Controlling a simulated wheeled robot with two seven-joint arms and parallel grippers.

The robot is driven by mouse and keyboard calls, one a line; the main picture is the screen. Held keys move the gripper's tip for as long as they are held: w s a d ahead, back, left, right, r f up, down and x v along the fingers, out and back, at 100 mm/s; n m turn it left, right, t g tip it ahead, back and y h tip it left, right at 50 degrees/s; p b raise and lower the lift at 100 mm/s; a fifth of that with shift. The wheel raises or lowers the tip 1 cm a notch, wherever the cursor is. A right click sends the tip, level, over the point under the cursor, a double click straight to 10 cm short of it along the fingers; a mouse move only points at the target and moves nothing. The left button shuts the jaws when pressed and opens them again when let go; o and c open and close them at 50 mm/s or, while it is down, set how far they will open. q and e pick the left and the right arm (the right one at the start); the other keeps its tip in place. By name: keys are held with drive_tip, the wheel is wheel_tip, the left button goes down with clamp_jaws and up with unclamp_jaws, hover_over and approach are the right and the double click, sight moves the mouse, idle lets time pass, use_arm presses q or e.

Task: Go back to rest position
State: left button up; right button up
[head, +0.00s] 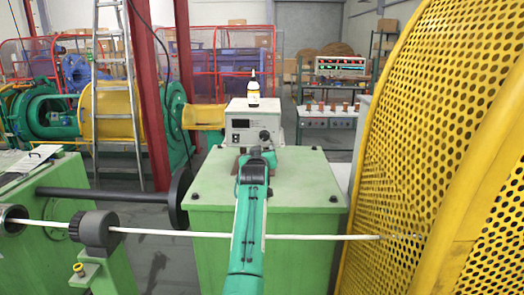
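One teal arm of mine enters at the bottom, a little left of the middle, and reaches forward over a green cabinet (310,185); I take it for my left arm. Its dark end with the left gripper (257,153) is in front of a grey control box (241,128) with a display and a knob. The fingers are too small and overlapped to tell open from shut, or whether they touch the box. A small white bottle with a yellow label (253,88) stands upright on the box. My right gripper is not in view.
A white rod (190,233) runs across, through a dark roller (95,230), towards a large yellow perforated guard (430,130) on the right. A green machine bed (75,190) is at left. A red post (150,95) and a ladder (96,80) stand behind.

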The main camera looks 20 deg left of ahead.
use_arm(q)
drive_tip(key=s+a+f+g, duration=0.1)
drive_tip(key=s+a+f, duration=0.1)
drive_tip(key=s+f, duration=0.35)
drive_tip(key=s+a+f+g, duration=0.2)
drive_tip(key=f, duration=0.7)
drive_tip(key=s+f+m+g+h, duration=0.1)
drive_tip(key=s+f+m+g, duration=0.25)
drive_tip(key=s+f, duration=1.2)
drive_tip(key=s+d+f+m+g+h, duration=0.1)
drive_tip(key=s+d+f+g, duration=0.15)
drive_tip(key=s, duration=1.05)
drive_tip(key=s+d+f+m+g+h, duration=0.1)
drive_tip(key=s+d+g, duration=0.15)
drive_tip(key=s, duration=1.05)
drive_tip(key=s+d+f+m+g+h, duration=0.15)
drive_tip(key=s+d, duration=0.25)
drive_tip(key=s, duration=0.8)
wheel_tip(320, 180, down, 32)
drive_tip(key=g, duration=0.2)
drive_tip(key=s+a+f, duration=0.2)
drive_tip(key=s+f, duration=0.7)
drive_tip(key=s, duration=0.1)
drive_tip(key=s+a+f+g, duration=0.1)
drive_tip(key=s+f, duration=0.9)
drive_tip(key=shift+a+f, duration=0.25)
drive_tip(key=shift+a, duration=0.15)
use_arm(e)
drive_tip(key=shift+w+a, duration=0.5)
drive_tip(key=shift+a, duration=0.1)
